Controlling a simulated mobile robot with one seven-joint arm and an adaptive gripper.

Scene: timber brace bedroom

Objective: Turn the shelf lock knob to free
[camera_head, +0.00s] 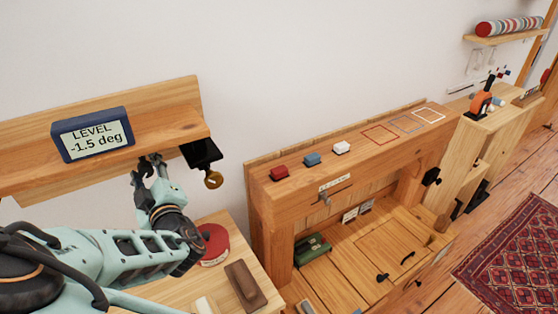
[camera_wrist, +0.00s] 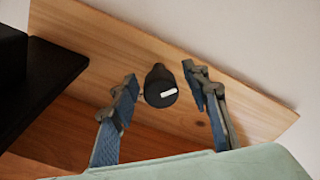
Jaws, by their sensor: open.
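The black shelf lock knob (camera_wrist: 161,90) has a short white mark on its face, slightly tilted from horizontal in the wrist view. My gripper (camera_head: 149,164) is just below the shelf's front edge. In the wrist view my open fingers (camera_wrist: 161,78) stand on either side of the knob, with visible gaps; I cannot judge the depth between them. The knob cannot be made out in the head view. A blue level display (camera_head: 92,135) on the shelf reads -1.5 deg.
A black bracket (camera_head: 202,153) with a brass knob (camera_head: 213,180) hangs at the shelf's right end, near my gripper. Below are a red round object (camera_head: 213,243) and a brown block (camera_head: 245,286). A wooden bench (camera_head: 300,198) with coloured blocks stands right; a rug lies beyond.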

